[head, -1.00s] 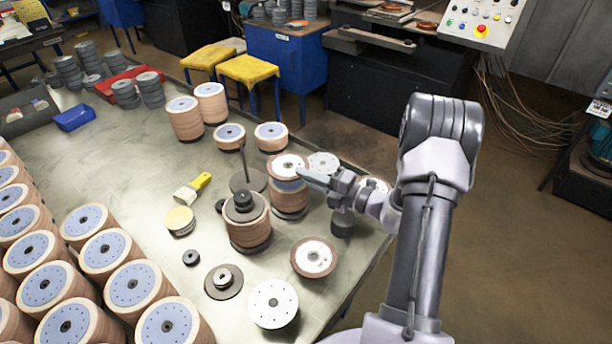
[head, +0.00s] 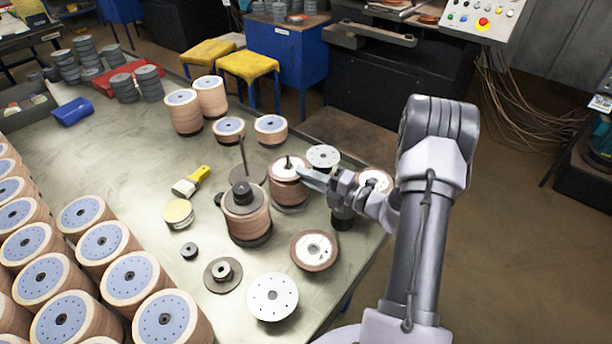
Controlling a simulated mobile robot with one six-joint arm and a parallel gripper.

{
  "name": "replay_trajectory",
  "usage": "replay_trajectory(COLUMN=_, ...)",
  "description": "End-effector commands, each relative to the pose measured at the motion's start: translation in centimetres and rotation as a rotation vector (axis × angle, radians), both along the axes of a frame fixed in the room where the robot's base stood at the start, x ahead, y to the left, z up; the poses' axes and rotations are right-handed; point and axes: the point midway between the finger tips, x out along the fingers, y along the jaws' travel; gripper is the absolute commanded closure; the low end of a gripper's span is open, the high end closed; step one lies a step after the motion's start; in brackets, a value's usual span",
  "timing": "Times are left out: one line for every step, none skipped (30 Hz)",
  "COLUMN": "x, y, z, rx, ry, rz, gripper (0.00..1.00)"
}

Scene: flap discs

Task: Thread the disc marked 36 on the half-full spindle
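The half-full spindle (head: 288,160) stands right of the table's middle, its thin tip showing through the hole of a disc with a white centre and brown rim (head: 281,171). That disc is around the spindle, at the top of the brown stack (head: 289,196); I see no clear gap beneath it. Its marking is too small to read. My gripper (head: 309,179) reaches in from the right with its fingers at the disc's right edge. The picture does not show whether they still pinch the rim. Other loose discs lie nearby: a brown-rimmed one (head: 314,250) and a white one (head: 272,297).
A full spindle with a black top (head: 246,220) stands left of the stack, with a bare spindle (head: 243,157) behind it. Another white disc (head: 323,156) and a brown-rimmed disc (head: 374,180) lie near my wrist.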

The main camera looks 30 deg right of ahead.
Motion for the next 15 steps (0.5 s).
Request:
replay_trajectory(x=-0.1, y=0.1, z=-0.4, rx=-0.001, ry=0.006, rz=0.003, gripper=0.69)
replay_trajectory(x=-0.1, y=0.1, z=-0.4, rx=-0.001, ry=0.006, rz=0.003, gripper=0.69)
replay_trajectory(x=-0.1, y=0.1, z=-0.4, rx=-0.001, ry=0.008, rz=0.003, gripper=0.69)
replay_trajectory(x=-0.2, y=0.1, z=-0.4, rx=-0.001, ry=0.008, rz=0.003, gripper=0.69)
replay_trajectory(x=-0.2, y=0.1, z=-0.4, rx=-0.001, ry=0.008, rz=0.003, gripper=0.69)
replay_trajectory(x=-0.4, y=0.0, z=-0.4, rx=-0.001, ry=0.008, rz=0.002, gripper=0.69)
replay_trajectory(x=-0.7, y=-0.2, z=-0.4, rx=0.000, ry=0.009, rz=0.002, gripper=0.69)
replay_trajectory(x=-1.0, y=-0.4, z=-0.4, rx=0.000, ry=0.009, rz=0.002, gripper=0.69)
replay_trajectory(x=-1.6, y=-0.7, z=-0.3, rx=0.000, ry=0.009, rz=0.000, gripper=0.69)
replay_trajectory(x=-2.1, y=-1.0, z=-0.3, rx=0.000, ry=0.009, rz=0.000, gripper=0.69)
replay_trajectory(x=-2.7, y=-1.3, z=-0.3, rx=0.000, ry=0.009, rz=-0.001, gripper=0.69)
replay_trajectory(x=-3.5, y=-1.7, z=-0.3, rx=0.001, ry=0.009, rz=-0.001, gripper=0.69)
replay_trajectory(x=-4.2, y=-2.1, z=-0.3, rx=0.001, ry=0.009, rz=-0.001, gripper=0.69)
replay_trajectory(x=-4.8, y=-2.4, z=-0.2, rx=0.000, ry=0.009, rz=-0.001, gripper=0.69)
replay_trajectory(x=-5.7, y=-2.8, z=-0.2, rx=0.001, ry=0.009, rz=-0.002, gripper=0.69)
